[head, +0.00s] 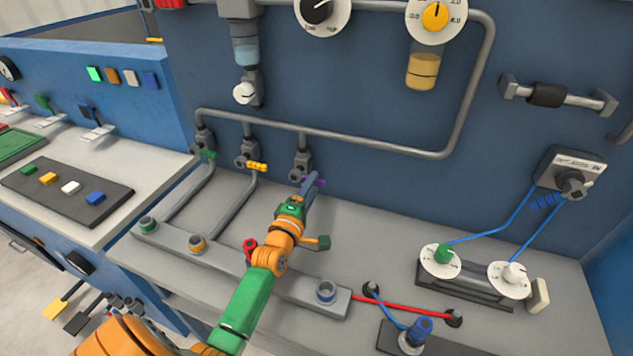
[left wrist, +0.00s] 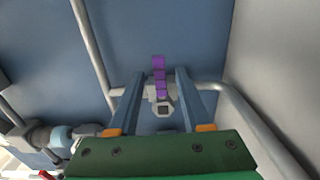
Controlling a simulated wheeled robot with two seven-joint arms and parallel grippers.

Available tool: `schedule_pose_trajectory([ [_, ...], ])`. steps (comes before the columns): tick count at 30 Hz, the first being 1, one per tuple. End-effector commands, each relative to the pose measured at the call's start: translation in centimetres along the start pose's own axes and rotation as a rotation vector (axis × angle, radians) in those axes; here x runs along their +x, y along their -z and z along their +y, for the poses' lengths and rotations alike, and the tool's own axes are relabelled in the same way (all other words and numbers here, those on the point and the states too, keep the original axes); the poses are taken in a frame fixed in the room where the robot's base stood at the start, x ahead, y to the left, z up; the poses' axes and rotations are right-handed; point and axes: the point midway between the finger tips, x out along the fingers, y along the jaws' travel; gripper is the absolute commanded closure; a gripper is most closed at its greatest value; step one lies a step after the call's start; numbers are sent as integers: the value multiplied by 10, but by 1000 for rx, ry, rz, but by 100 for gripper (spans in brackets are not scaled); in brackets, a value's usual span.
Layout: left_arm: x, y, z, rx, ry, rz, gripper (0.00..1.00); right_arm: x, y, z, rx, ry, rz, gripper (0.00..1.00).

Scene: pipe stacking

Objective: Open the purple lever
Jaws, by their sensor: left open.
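The purple lever (head: 321,183) is on the third valve (head: 302,160) from the left, under the grey pipe on the blue wall; my gripper partly hides it in the head view. In the left wrist view the purple lever (left wrist: 159,72) shows as a purple segmented handle above a pale valve body (left wrist: 163,107). My left gripper (head: 311,183) reaches up to the lever. In the left wrist view its two blue-grey fingers (left wrist: 159,82) are apart, one on each side of the lever, with visible gaps. I cannot tell whether either finger touches it. My right gripper is out of view.
Valves with a green lever (head: 207,154) and a yellow lever (head: 257,167) stand to the left on the same pipe. A grey manifold bar (head: 270,274) with coloured fittings lies below. A device with blue cables (head: 465,270) stands on the right of the bench.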

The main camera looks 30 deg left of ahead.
Motion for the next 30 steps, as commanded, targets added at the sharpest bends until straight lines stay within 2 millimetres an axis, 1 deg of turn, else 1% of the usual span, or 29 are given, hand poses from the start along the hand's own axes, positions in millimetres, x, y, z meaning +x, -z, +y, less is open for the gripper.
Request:
schedule_pose_trajectory([
  [1, 9, 0, 1, 0, -2, 1, 51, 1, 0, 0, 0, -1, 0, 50],
  [3, 20, 0, 0, 0, -1, -1, 51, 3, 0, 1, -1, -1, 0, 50],
  [5, 25, 0, 0, 0, 0, 0, 51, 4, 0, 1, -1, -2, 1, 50],
  [8, 29, 0, 0, 1, 1, 0, 51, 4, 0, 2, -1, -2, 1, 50],
  [13, 29, 0, 0, 1, 1, 0, 51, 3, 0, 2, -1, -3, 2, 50],
  [14, 29, 0, 0, 1, 1, 0, 59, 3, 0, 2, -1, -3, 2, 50],
  [15, 29, 0, 0, 1, 1, 0, 70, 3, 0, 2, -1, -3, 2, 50],
  [17, 28, 0, 0, 1, 1, 0, 86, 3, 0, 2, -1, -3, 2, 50],
  [18, 28, 0, 0, 1, 1, 0, 97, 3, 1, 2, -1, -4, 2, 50],
  [19, 28, 0, 0, 1, 1, 0, 100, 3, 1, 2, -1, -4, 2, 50],
  [30, 28, 0, 0, 1, 2, 0, 100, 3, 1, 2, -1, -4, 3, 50],
])
